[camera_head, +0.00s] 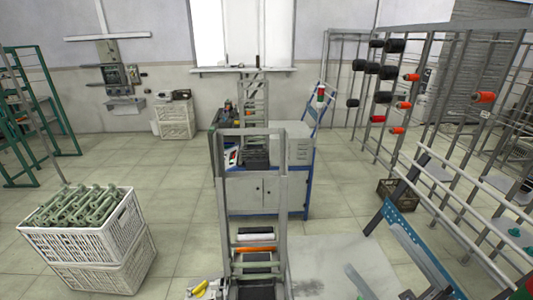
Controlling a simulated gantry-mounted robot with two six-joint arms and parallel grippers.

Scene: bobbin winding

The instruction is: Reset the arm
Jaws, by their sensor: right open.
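A grey, narrow shape low in the view, right of the centre, appears to be my right gripper (358,280). It is open, and I see nothing between its fingers. It shows over a pale grey surface (318,258), and its small size hides finer detail. My left gripper is not in view.
A tall grey metal frame (222,205) stands in the middle, before a blue-grey cabinet (298,190). White crates with green bobbins (85,205) stand at left. A rack with black and orange spools (485,97) fills the right. A blue perforated bar (405,232) is nearby.

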